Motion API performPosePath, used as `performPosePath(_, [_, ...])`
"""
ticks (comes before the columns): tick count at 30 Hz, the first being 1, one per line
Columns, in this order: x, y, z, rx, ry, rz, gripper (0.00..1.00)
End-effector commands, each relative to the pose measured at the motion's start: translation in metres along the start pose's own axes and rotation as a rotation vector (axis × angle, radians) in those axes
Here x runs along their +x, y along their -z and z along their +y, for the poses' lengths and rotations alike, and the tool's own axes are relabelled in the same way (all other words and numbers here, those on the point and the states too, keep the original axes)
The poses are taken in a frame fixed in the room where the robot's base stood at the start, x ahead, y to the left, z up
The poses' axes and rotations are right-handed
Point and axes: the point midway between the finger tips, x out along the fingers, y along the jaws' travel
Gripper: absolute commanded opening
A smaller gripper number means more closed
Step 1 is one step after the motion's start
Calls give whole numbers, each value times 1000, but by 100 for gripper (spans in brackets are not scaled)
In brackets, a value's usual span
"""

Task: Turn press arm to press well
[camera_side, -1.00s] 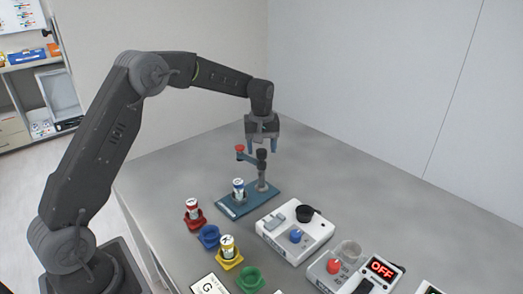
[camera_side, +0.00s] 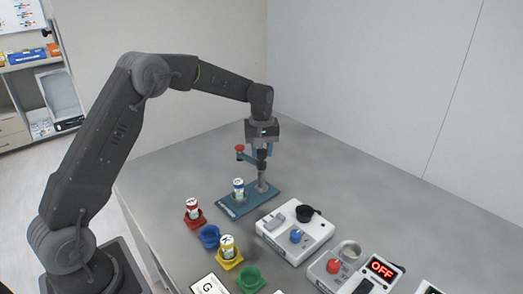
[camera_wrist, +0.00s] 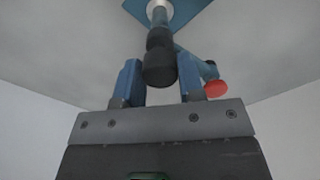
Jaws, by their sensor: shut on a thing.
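The press stands on a blue base plate (camera_side: 262,190), with a post (camera_side: 262,186) and a black knob (camera_wrist: 160,70) on top. Its blue press arm (camera_side: 250,159) points left from the post and ends in a red pad (camera_side: 240,148); the pad also shows in the wrist view (camera_wrist: 216,89). A white vial with a blue label (camera_side: 238,186) stands upright at the press well on the plate; it hides the well. The red pad is above the vial, apart from it. My gripper (camera_side: 262,150) points down over the post, its blue fingers shut on the black knob.
In front are a red holder with a vial (camera_side: 193,221), an empty blue holder (camera_side: 209,238), a yellow holder with a vial (camera_side: 231,263) and a green holder (camera_side: 250,280). White devices (camera_side: 295,249) stand to the right. The table behind the press is clear.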

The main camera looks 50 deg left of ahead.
Motion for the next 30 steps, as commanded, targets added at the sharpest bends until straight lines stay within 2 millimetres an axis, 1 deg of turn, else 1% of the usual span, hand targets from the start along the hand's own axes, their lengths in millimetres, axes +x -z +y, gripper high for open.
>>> performPosePath(1, [0,0,0,0,0,0,5])
performPosePath(3, [0,0,0,0,0,0,0])
performPosePath(11, [0,0,0,-12,0,0,0])
performPosePath(16, [0,0,0,-63,1,0,0])
performPosePath(23, [0,0,0,-218,2,0,0])
performPosePath(30, [0,0,0,-441,2,0,0])
